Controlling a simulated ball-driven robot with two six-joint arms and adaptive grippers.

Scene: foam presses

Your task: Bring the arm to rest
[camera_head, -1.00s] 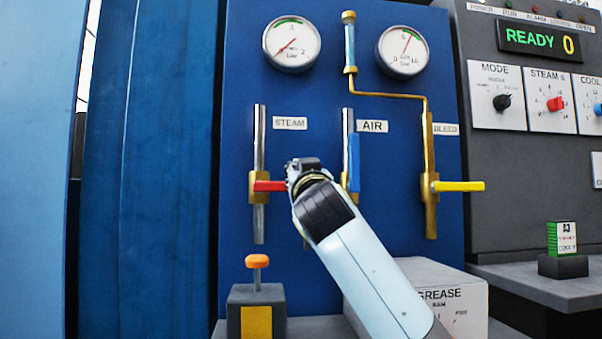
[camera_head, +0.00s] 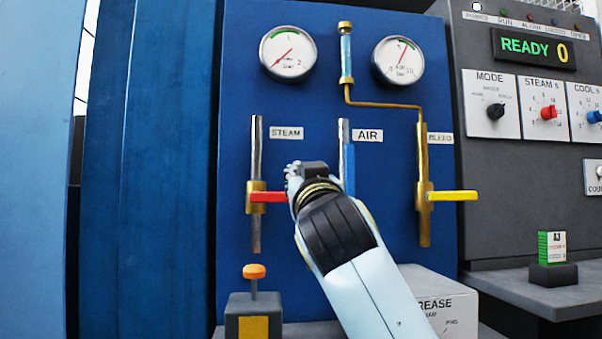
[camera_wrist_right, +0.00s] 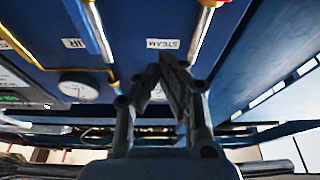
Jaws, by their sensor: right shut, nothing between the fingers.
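My right gripper (camera_head: 294,178) is on the arm coming up from the lower right, in front of the blue valve panel (camera_head: 390,275). Its tip overlaps the right end of the red steam handle (camera_head: 268,197) in the head view; I cannot tell whether they touch. In the right wrist view, the dark fingers (camera_wrist_right: 160,72) converge with nothing between them, below the STEAM label (camera_wrist_right: 162,43). The gripper is shut. The blue air handle (camera_head: 350,170) is partly hidden behind my arm. My left gripper is not in view.
The yellow bleed handle (camera_head: 452,196) points right. An orange-topped button post (camera_head: 254,271) stands lower left. A grease box (camera_head: 440,295) is partly behind my arm. A grey control cabinet (camera_head: 500,200) with a READY display (camera_head: 534,48) stands right, above a ledge holding a small green-and-white box (camera_head: 552,247).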

